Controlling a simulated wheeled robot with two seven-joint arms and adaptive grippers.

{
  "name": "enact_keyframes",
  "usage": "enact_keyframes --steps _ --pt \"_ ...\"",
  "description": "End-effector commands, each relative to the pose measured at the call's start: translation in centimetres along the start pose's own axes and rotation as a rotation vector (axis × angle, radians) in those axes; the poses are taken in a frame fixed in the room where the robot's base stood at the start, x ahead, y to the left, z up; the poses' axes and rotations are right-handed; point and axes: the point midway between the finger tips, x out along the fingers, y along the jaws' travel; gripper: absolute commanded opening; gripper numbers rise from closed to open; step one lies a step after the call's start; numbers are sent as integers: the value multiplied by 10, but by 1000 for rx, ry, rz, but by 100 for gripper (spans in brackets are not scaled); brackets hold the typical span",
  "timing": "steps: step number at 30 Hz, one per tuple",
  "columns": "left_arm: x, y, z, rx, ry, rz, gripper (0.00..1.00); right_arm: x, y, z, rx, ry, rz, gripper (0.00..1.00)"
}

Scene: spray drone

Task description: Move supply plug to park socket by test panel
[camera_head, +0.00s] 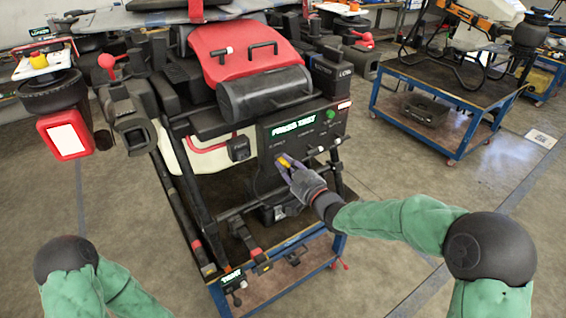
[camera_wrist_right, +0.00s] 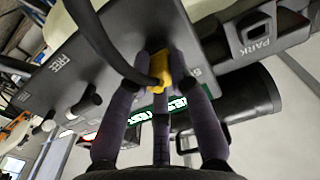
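The yellow supply plug (camera_head: 284,161) is at the lower left of the black test panel (camera_head: 318,121), whose green display is lit. My right gripper (camera_head: 288,167) has its grey-purple fingers around the plug, at the panel face. In the right wrist view the plug (camera_wrist_right: 160,68) sits between the fingertips, with a thick black cable running from it. I cannot tell whether it is seated in a socket. The black park socket block (camera_wrist_right: 266,32), labelled PARK, stands beside the panel, apart from the plug. It shows in the head view (camera_head: 239,148) left of the panel. My left gripper is out of view.
A black cylinder (camera_head: 264,94) and red cover (camera_head: 245,52) lie above the panel. Black frame bars and a blue cart (camera_head: 298,240) are below.

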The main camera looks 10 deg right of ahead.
Motion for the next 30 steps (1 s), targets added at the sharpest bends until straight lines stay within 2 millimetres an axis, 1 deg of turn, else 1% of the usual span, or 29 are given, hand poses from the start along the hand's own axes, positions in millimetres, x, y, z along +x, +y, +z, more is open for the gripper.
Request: enact_keyframes --steps 8,30 --pt "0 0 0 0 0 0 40 -3 2 0 1 0 5 0" --pt "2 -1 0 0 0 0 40 -28 2 0 1 0 3 0"
